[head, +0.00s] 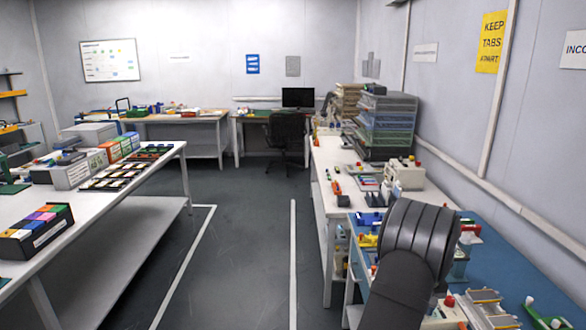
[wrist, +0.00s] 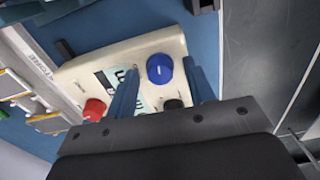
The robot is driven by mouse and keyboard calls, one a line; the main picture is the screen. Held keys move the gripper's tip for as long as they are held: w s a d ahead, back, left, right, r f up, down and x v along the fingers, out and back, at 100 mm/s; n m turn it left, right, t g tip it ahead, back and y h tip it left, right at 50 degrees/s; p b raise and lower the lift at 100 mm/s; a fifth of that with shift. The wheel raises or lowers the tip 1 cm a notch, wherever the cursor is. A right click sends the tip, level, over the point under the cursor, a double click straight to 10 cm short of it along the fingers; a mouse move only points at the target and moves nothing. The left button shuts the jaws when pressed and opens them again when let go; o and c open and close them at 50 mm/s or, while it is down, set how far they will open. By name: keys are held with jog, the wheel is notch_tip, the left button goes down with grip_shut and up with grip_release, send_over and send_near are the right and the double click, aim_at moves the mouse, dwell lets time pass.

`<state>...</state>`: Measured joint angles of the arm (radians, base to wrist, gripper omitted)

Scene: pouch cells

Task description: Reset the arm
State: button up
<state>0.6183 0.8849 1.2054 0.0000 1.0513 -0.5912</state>
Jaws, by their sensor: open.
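My gripper (wrist: 159,66) shows in the wrist view as two blue fingers standing apart, with nothing between them that I can see being held. In the head view my dark arm rises over the blue-topped bench at the lower right and hides the gripper.
The blue work surface (head: 500,262) carries several small tools and fixtures around my arm. Clear stacked drawers (head: 385,125) stand farther back on the right bench. A white table (head: 105,205) with boxes and trays is on the left. The floor aisle (head: 245,250) between is clear.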

jog(key=shift+n, duration=1.7)
jog(key=o, duration=1.1)
jog(key=s+d+r+m+t, duration=0.2)
jog(key=s+d+r, duration=0.1)
jog(key=r, duration=0.7)
jog(key=s+d+r+m+t, duration=0.1)
jog(key=s+d+r+t, duration=0.15)
jog(key=r, duration=0.85)
jog(key=x, duration=1)
jog(key=shift+s+f, duration=0.1)
jog(key=shift+s, duration=0.15)
jog(key=v, duration=1)
jog(key=shift+s, duration=0.1)
